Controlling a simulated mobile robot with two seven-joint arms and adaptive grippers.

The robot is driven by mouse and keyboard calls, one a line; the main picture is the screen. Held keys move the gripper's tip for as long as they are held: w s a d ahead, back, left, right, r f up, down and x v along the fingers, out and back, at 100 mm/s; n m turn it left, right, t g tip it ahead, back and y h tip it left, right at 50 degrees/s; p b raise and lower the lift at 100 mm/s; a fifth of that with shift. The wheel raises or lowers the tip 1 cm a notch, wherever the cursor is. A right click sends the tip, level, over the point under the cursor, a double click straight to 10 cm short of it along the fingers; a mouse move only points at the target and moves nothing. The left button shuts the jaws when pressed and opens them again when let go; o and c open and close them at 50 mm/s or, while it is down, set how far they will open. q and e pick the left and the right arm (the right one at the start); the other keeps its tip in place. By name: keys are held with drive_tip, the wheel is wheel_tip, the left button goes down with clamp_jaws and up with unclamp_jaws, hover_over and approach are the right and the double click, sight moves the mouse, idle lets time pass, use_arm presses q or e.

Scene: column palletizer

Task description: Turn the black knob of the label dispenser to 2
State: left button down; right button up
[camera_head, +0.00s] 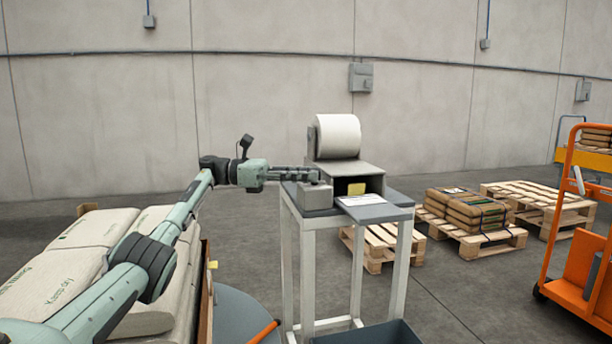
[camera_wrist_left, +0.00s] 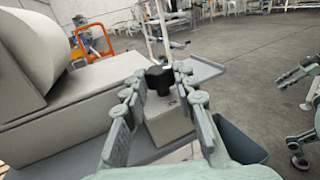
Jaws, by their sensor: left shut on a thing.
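The label dispenser (camera_head: 366,171) stands on a grey table and carries a large white roll (camera_head: 338,136). The black knob (camera_wrist_left: 158,79) sits on top of a small grey box (camera_head: 315,197) at the dispenser's left side. In the head view the knob is hidden by my gripper. My left gripper (camera_head: 303,175) reaches in level from the left, over the box. In the left wrist view the fingers of my left gripper (camera_wrist_left: 159,77) are closed around the knob, one on each side. What looks like part of my right arm shows at the wrist view's right edge.
A white label sheet (camera_head: 361,200) lies at the dispenser's front opening. The grey table (camera_head: 402,197) has bare surface at right. A dark bin (camera_head: 370,333) stands below in front. Stacked sacks (camera_head: 105,228) are at left, pallets (camera_head: 374,246) at right, an orange cart (camera_head: 577,270) far right.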

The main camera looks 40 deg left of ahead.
use_arm(q)
drive_tip(key=c, duration=1.2)
unclamp_jaws()
drive_tip(key=shift+a, duration=0.1)
drive_tip(key=v, duration=0.7)
drive_tip(key=shift+s, duration=0.15)
